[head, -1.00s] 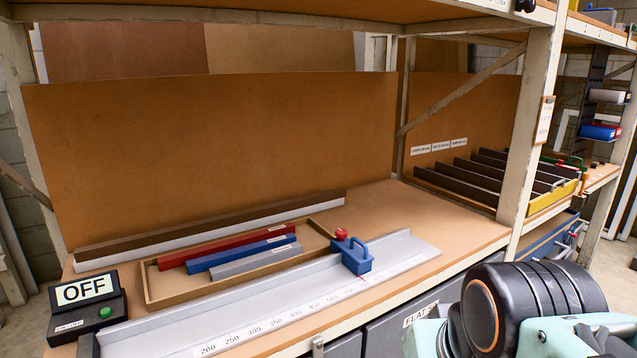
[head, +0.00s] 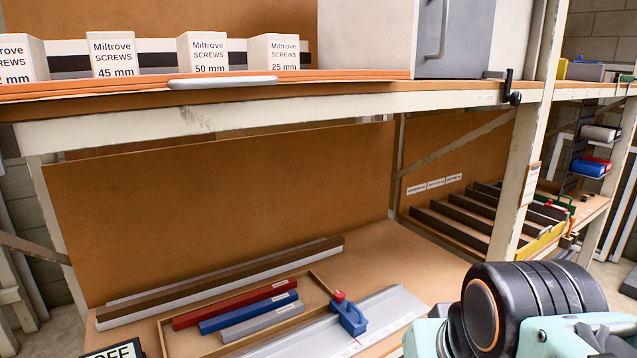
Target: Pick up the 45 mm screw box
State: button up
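The 45 mm screw box (head: 113,56) is a white box labelled "Miltrove SCREWS 45 mm". It stands upright on the upper shelf at the top left of the head view, between a partly cut-off box at the far left and the 50 mm box. My arm (head: 525,305) shows at the lower right, well below and to the right of the box. My gripper's fingers are not in view.
The 50 mm box (head: 204,55) and the 25 mm box (head: 273,54) stand to the right on the same shelf. A grey handle (head: 222,82) sits at the orange front edge. A grey cabinet (head: 455,38) stands further right. Below are a tray (head: 180,344) with coloured bars and a blue stop (head: 348,318).

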aim_at(113, 54)
jog(key=k+j+u, duration=0.1)
jog(key=u, duration=0.95)
